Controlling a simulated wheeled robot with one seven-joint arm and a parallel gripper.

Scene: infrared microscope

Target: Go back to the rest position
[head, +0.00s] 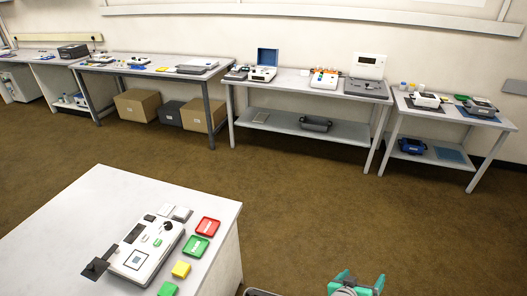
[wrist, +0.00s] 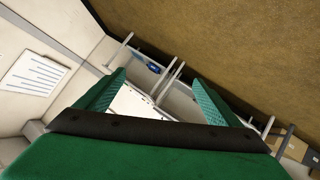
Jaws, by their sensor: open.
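My gripper (head: 356,284) shows at the bottom edge of the head view, right of the near bench and apart from it. In the wrist view my gripper (wrist: 158,92) has its two green fingers spread wide with nothing between them. The infrared microscope (head: 147,247), a white instrument with a dark plate at its left, stands on the white near bench (head: 82,215). Beside it lie a red tray (head: 208,227), a green tray (head: 193,247), a yellow block (head: 181,269) and a green block (head: 168,289).
Brown floor (head: 310,205) lies clear between the near bench and the wall benches. A middle bench (head: 300,83) and a right bench (head: 450,115) carry instruments. Cardboard boxes (head: 138,104) stand under the left bench (head: 150,62). The wrist view is tilted, with a wall at left.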

